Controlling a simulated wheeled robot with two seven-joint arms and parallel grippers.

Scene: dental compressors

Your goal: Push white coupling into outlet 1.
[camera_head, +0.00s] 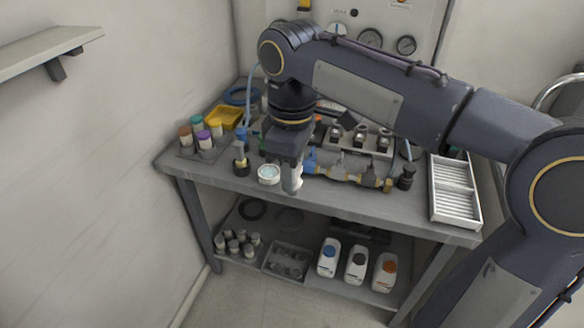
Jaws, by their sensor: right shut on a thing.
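My right arm reaches in from the right over the workbench. Its gripper (292,184) points down near the bench's front edge and is shut on a small pale piece, apparently the white coupling, mostly hidden by the fingers. Right of the gripper lies a blue and metallic manifold (345,168) with brass fittings at its right end. Behind it stands a grey block with a row of dark-topped fittings (359,136). I cannot tell which fitting is outlet 1, and my arm covers part of this area. My left gripper is not in view.
A round white dish (268,174) stands just left of the gripper. Left on the grey bench (213,170) are jars with coloured lids (197,122) and a yellow tray (224,115). A white slatted tray (454,188) lies at the right. Bottles (356,262) stand on the lower shelf.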

